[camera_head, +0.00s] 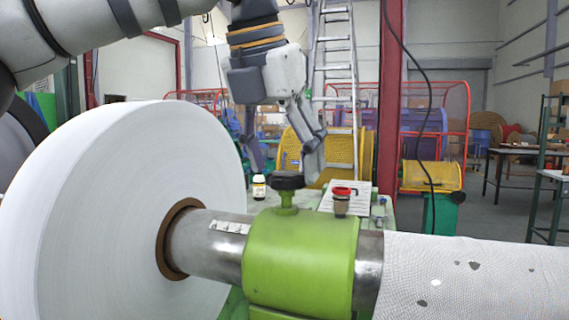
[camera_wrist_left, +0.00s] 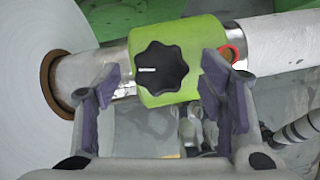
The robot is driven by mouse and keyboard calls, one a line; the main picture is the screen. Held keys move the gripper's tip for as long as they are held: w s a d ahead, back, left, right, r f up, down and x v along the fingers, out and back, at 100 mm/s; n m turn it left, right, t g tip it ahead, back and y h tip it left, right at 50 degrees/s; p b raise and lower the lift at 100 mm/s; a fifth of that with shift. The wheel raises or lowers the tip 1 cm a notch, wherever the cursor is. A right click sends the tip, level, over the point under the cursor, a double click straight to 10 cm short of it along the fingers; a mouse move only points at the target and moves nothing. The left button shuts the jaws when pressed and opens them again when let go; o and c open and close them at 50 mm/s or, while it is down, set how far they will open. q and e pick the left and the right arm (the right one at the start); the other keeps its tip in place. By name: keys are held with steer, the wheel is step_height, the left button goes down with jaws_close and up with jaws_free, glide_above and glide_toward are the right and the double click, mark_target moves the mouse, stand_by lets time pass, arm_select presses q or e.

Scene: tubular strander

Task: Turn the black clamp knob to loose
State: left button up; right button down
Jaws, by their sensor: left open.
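The black clamp knob (camera_head: 287,181) stands on a green stem on top of the lime-green clamp (camera_head: 300,265). In the left wrist view the knob (camera_wrist_left: 162,69) is a lobed disc; its white mark runs from near the middle toward the picture's left. The clamp (camera_wrist_left: 200,35) wraps around a metal tube. My left gripper (camera_head: 284,166) points down, open and empty, above the knob. In the wrist view its fingers (camera_wrist_left: 160,78) lie to either side of the knob, and no contact is visible. My right gripper is not in view.
A large white roll (camera_head: 110,210) stands left of the clamp, around the tube. A small red-topped fitting (camera_head: 342,200) stands on the clamp right of the knob. White mesh material (camera_head: 470,275) covers the tube at right. A small bottle (camera_head: 258,187) stands behind the clamp.

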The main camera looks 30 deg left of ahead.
arm_select(q)
steer(key=shift+w+f, duration=0.2)
steer(key=shift+f, duration=0.3)
steer(key=c, duration=1.2)
steer(key=shift+o, duration=0.2)
steer(key=shift+n, duration=0.3)
steer(key=n+y, duration=0.1)
steer(key=n, duration=0.2)
steer(key=shift+d+y, duration=0.15)
steer(key=shift+y, duration=0.15)
steer(key=n, duration=0.2)
steer(key=n+g+y, duration=0.1)
steer(key=n, duration=0.2)
steer(key=shift+w+d+y, duration=0.1)
steer(key=shift+y, duration=0.2)
steer(key=n+g, duration=0.1)
steer(key=n, duration=0.1)
steer(key=n+g+y, duration=0.1)
steer(key=n, duration=0.2)
steer(key=shift+w, duration=0.15)
steer(key=shift+n+g, duration=0.9)
steer(key=shift+n, duration=1.3)
steer(key=shift+w, duration=0.1)
